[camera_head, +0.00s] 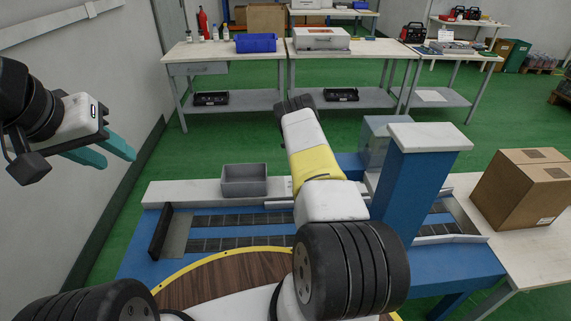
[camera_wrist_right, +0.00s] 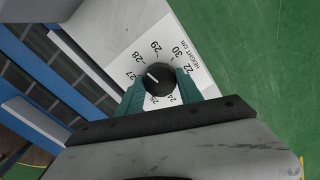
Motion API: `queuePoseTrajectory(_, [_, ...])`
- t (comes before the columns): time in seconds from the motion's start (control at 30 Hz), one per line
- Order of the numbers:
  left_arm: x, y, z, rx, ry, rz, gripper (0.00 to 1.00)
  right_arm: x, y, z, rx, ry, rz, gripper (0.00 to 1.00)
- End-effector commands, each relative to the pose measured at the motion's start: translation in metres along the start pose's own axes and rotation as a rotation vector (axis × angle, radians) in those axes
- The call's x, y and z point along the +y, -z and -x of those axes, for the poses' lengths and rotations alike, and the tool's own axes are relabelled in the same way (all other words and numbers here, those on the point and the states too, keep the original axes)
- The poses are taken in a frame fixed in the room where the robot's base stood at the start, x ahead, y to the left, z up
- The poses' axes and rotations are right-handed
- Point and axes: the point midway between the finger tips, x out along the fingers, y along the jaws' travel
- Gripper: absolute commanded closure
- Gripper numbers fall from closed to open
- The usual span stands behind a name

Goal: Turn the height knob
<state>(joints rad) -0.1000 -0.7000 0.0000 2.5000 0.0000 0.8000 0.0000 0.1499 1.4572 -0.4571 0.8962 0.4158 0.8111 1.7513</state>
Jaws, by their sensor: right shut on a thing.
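The height knob (camera_wrist_right: 160,68) is a round black knob with a white pointer line, set on a white dial plate (camera_wrist_right: 178,48) marked with numbers and the word HEIGHT. The pointer slants to the upper left, toward the 27–28 side. My right gripper (camera_wrist_right: 160,80) is shut on the knob, one teal finger on each side of it. In the head view my right arm hides this gripper and the knob. My left gripper (camera_head: 119,160) is open and empty, in the air at the left, well away from the machine.
A blue machine frame (camera_head: 450,262) with a blue column (camera_head: 412,185) stands ahead. A grey bin (camera_head: 244,181) sits on its white ledge. A cardboard box (camera_head: 525,190) stands on the table at right. Workbenches (camera_head: 355,47) stand behind, across green floor.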

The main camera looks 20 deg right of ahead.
Motion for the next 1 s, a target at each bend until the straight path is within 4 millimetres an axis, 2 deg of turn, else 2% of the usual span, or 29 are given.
queuePoseTrajectory(0.07, [0.000,0.000,0.000,0.000,0.000,0.000,0.64,-0.001,0.000,0.001,0.000,0.003,0.000,0.98])
queuePoseTrajectory(0.1, [0.000,0.000,0.000,0.000,0.000,0.000,0.64,-0.001,0.001,0.001,0.000,0.003,0.000,0.51])
queuePoseTrajectory(0.2, [0.000,0.000,0.000,0.000,0.000,0.000,0.64,-0.001,0.001,0.000,0.000,0.002,0.001,0.35])
queuePoseTrajectory(0.57, [0.000,0.000,0.000,0.000,0.000,0.000,0.64,-0.001,0.000,0.005,0.000,0.001,0.001,0.35])
queuePoseTrajectory(1.0, [0.000,0.000,0.000,0.000,0.000,0.000,0.64,-0.001,0.000,0.070,0.000,0.002,0.000,0.35])
